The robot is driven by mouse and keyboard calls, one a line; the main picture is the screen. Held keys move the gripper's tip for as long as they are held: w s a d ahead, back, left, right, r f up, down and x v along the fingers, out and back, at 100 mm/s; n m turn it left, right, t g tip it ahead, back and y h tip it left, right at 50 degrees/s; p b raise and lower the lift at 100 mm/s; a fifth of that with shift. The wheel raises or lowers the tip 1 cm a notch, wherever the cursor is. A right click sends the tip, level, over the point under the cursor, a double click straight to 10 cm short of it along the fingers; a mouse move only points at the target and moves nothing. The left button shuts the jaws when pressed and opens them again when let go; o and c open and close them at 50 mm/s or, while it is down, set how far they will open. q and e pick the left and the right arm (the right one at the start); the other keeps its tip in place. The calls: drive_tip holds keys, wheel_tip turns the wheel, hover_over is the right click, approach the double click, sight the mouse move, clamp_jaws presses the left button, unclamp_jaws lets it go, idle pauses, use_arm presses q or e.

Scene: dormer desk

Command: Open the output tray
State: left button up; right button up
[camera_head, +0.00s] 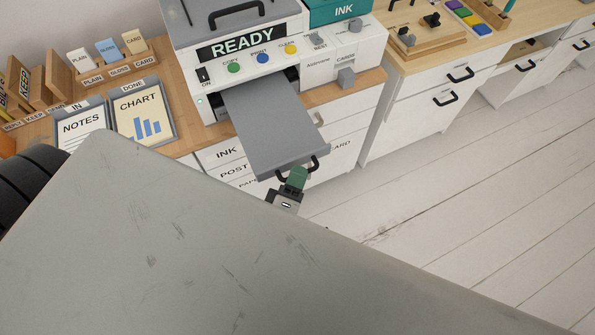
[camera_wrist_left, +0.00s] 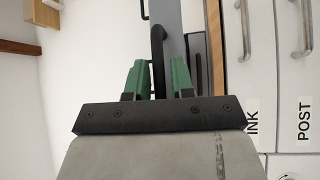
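The output tray (camera_head: 268,120) is a grey flat tray sticking well out of the front of the white printer (camera_head: 235,60), whose display reads READY. Its black handle (camera_head: 285,172) is at the tray's front edge. My left gripper (camera_head: 294,180) has green fingers and is at this handle. In the left wrist view the black handle (camera_wrist_left: 157,50) lies between the two green fingers (camera_wrist_left: 157,80), which close in on both its sides. The tray's grey edge (camera_wrist_left: 168,15) shows beyond it. My right gripper is not in view.
Drawers labelled INK and POST (camera_head: 235,160) sit below the printer. NOTES (camera_head: 82,127) and CHART (camera_head: 143,112) trays lie left of it. White cabinets (camera_head: 420,105) stand to the right. The plank floor (camera_head: 470,190) is clear. My grey arm fills the foreground.

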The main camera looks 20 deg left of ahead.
use_arm(q)
drive_tip(key=s+f+b, duration=0.1)
drive_tip(key=s+b, duration=0.1)
drive_tip(key=s, duration=0.8)
drive_tip(key=shift+s+d+f, duration=0.15)
drive_tip(key=shift+s+d, duration=0.25)
